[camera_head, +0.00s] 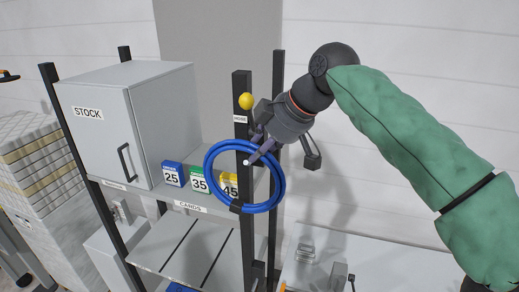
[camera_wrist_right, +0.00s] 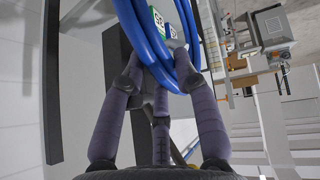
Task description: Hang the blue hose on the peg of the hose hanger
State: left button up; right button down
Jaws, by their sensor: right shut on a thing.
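The blue hose (camera_head: 208,178) is a round coil with a dark band at its bottom. It hangs upright in front of a dark post. My right gripper (camera_head: 256,155) is shut on the coil's upper right part. In the right wrist view the gripper (camera_wrist_right: 162,82) has its fingers around the blue hose strands (camera_wrist_right: 150,42). The hose hanger shows as a HOSE label (camera_head: 240,119) on the post, with a yellow ball (camera_head: 245,101) above it. A small white tip (camera_head: 246,162) shows near the coil's top; I cannot tell whether it is the peg's end. My left gripper is not in view.
A grey STOCK cabinet (camera_head: 105,125) stands on the rack at left. Dark rack posts stand close to my gripper. The wall to the right is bare.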

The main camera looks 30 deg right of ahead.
jog(key=shift+w+d+f+b, duration=0.5)
jog(key=shift+w+d+f, duration=0.15)
jog(key=shift+d+f, duration=0.15)
dwell(0.5)
jog(key=c, duration=0.9)
grip_release()
jog(key=shift+o, duration=0.2)
jog(key=shift+s, duration=0.1)
jog(key=v, duration=1.2)
